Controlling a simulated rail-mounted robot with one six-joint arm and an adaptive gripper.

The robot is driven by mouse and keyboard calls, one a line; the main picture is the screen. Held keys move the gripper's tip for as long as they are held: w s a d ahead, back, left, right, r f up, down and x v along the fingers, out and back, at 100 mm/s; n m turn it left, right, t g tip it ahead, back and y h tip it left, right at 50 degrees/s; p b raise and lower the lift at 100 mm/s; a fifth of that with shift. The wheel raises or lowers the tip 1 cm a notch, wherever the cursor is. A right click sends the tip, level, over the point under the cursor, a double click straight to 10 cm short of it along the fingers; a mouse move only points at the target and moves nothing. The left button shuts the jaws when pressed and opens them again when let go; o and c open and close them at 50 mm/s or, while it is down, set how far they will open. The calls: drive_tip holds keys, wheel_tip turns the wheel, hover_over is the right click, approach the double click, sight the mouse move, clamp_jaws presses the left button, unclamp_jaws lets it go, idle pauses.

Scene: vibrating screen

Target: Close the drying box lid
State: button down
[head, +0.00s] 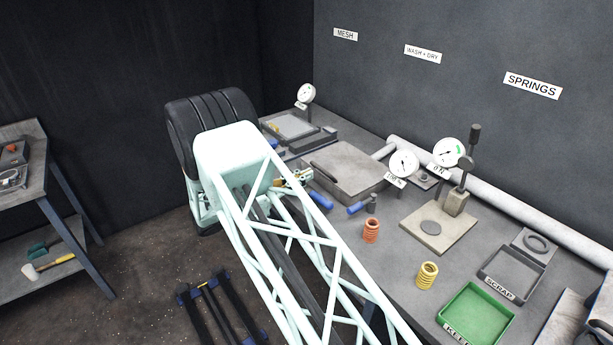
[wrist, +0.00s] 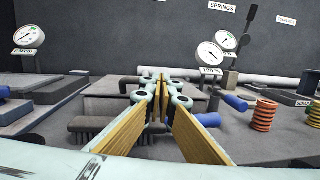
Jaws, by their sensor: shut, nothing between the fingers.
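The drying box (head: 347,185) is a low grey box on the bench below the WASH + DRY sign. Its lid (head: 350,163) lies flat on top, with a dark bar handle (head: 323,170) on the near left side. I see no gap under the lid, but my gripper hides part of the box in the wrist view (wrist: 108,104). My gripper (head: 300,178) is in front of the box's near left side. In the wrist view my gripper (wrist: 160,80) is shut and empty, its yellow-faced fingers pointing toward the box.
A brush (wrist: 100,128) lies in front of the box. A blue-handled tool (head: 360,207) and an orange spring (head: 371,231) are to the right. A dial gauge (head: 403,163) stands beside the box. A pipe (head: 500,205) runs along the wall.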

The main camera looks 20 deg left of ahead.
drive_tip(key=s+a+f+n+t+y, duration=0.1)
drive_tip(key=s+a+f+n+t, duration=0.1)
drive_tip(key=a, duration=0.4)
wheel_tip(320, 180, down, 2)
drive_tip(key=shift+s+a+f, duration=0.15)
drive_tip(key=shift+s, duration=0.4)
drive_tip(key=shift+b+x, duration=0.45)
drive_tip(key=shift+x, duration=4.55)
drive_tip(key=shift+a+y, duration=0.1)
drive_tip(key=shift+y, duration=0.2)
